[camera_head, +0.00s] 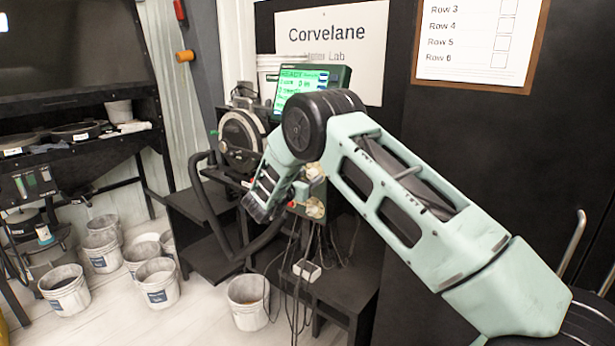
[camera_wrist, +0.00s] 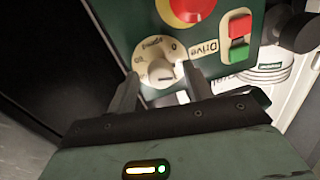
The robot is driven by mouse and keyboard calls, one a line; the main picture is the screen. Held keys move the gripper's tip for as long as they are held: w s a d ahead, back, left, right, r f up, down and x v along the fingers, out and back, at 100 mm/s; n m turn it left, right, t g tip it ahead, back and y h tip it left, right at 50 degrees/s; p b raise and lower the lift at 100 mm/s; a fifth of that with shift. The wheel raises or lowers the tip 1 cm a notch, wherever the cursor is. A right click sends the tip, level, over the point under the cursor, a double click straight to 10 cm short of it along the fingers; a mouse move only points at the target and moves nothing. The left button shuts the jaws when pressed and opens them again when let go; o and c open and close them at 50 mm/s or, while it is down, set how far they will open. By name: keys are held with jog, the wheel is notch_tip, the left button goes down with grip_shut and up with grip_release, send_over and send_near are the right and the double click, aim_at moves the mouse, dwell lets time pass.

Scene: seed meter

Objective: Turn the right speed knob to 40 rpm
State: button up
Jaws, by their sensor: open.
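In the wrist view a cream round speed knob (camera_wrist: 158,72) sits on a dark green panel with printed marks around it, a 0 among them. The word Drive is printed beside it. My gripper (camera_wrist: 162,80) is open, with one finger on each side of the knob's lower part. I cannot tell whether the fingers touch it. The pointer's exact reading is too small to tell. In the head view my arm partly covers the machine; two cream dials (camera_head: 315,208) show beside it, and the display (camera_head: 298,88) reads READY, its numbers blurred.
In the wrist view a red stop button (camera_wrist: 192,8) on a yellow ring and a red and green switch (camera_wrist: 239,38) are close to the knob. In the head view a black hose (camera_head: 225,235) and hanging cables are near my arm. Buckets (camera_head: 247,302) stand on the floor.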

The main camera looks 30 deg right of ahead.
jog(key=c, duration=1)
jog(key=shift+f+m+b, duration=0.1)
jog(key=shift+m+b, duration=0.2)
jog(key=shift+b, duration=0.2)
